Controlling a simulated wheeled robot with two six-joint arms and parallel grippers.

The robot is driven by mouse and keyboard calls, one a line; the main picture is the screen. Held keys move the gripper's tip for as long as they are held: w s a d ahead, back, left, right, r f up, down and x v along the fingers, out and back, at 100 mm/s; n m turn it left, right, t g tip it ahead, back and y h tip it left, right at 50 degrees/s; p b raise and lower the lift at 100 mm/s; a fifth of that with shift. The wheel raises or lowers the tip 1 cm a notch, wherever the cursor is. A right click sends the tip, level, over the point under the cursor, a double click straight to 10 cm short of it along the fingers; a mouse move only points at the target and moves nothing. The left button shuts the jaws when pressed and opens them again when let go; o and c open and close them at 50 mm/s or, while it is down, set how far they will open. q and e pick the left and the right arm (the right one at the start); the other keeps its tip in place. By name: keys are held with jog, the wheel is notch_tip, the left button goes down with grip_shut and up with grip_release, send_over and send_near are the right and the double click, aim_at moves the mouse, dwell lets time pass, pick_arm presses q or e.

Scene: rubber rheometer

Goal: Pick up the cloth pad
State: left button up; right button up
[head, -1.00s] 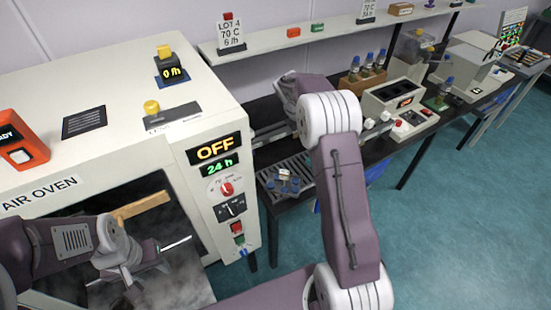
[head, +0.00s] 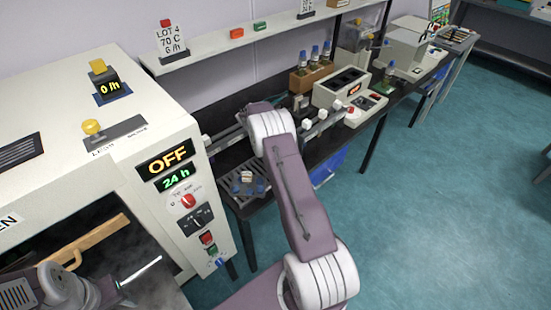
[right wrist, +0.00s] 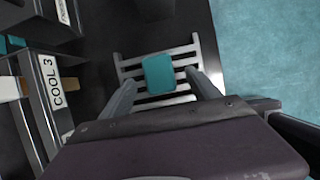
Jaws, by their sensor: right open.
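In the right wrist view, a flat teal pad (right wrist: 158,73), which looks like the cloth pad, lies on a pale slatted rack (right wrist: 190,50). My right gripper (right wrist: 162,79) is open, its fingers pointing toward the rack on either side of the pad in the picture. I cannot tell whether they touch it. In the head view my right wrist hides the right fingers, and I cannot make out the pad there. My left gripper (head: 105,290) is low at the left, by the open oven front. A thin white rod shows beside it; its fingers are unclear.
The air oven (head: 110,190) reads OFF and 24 h. A wooden vial block (head: 303,80) and a white instrument (head: 340,92) stand behind. A COOL 3 label (right wrist: 50,80) is left in the wrist view.

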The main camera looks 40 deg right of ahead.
jog(key=x, duration=0.2)
jog(key=shift+w+d+f, duration=0.1)
jog(key=shift+d+f, duration=0.05)
jog(key=shift+f, duration=0.25)
jog(key=shift+r, duration=0.1)
jog(key=c, duration=1.4)
jog(key=shift+r, duration=0.1)
jog(key=shift+r, duration=0.35)
notch_tip(320, 180, up, 3)
jog(key=shift+r, duration=0.1)
jog(key=s+d+r, duration=0.1)
jog(key=s+r, duration=0.1)
jog(key=s, duration=0.1)
jog(key=s+d+r+b, duration=0.1)
jog(key=s+r, duration=0.1)
jog(key=s, duration=0.2)
jog(key=s+d+r, duration=0.1)
jog(key=s+r, duration=0.2)
jog(key=s, duration=0.1)
jog(key=shift+s+d, duration=0.1)
jog(key=shift+d, duration=0.2)
